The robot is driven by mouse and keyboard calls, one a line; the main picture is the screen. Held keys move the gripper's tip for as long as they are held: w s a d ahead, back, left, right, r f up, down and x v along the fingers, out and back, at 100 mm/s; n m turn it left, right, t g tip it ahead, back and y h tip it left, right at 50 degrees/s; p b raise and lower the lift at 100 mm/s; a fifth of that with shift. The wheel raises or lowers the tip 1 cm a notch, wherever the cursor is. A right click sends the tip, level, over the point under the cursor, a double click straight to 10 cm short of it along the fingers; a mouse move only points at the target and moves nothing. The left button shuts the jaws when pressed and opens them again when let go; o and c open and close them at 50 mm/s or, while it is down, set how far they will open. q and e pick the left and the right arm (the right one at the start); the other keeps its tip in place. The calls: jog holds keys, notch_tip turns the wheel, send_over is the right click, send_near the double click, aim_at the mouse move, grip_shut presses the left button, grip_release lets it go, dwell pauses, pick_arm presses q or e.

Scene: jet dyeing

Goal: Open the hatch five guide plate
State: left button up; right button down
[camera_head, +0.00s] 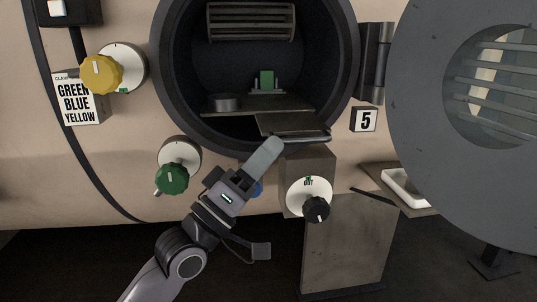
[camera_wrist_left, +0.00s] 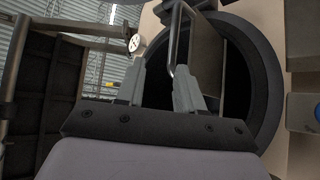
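The hatch five opening is a dark round port with a thick rim (camera_head: 163,75), and its round door (camera_head: 420,130) stands swung out to the right. A flat grey guide plate (camera_head: 285,122) lies at the lower front of the opening, with a bar handle (camera_head: 310,138) along its front edge. My left gripper (camera_head: 266,152) is just below and left of that handle. In the left wrist view its two fingers (camera_wrist_left: 160,92) are apart, and the bent handle rod (camera_wrist_left: 172,48) reaches down between them, nearer the right finger. Contact cannot be told. My right gripper is in neither view.
A "5" label (camera_head: 365,120) is beside the hinge. A green knob (camera_head: 172,178), a yellow knob (camera_head: 102,74) and a black knob (camera_head: 316,209) stick out around the port. A white tray (camera_head: 405,188) sits at the right. Inside are a round dark piece (camera_head: 224,103) and a green block (camera_head: 266,79).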

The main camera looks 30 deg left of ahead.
pick_arm(q)
jog(key=s+a+f+b, duration=0.3)
jog(key=s+f+b, duration=0.1)
jog(key=f, duration=0.1)
jog(key=shift+a, duration=0.35)
dwell(0.4)
jog(key=shift+s, duration=0.1)
jog(key=shift+f, duration=0.1)
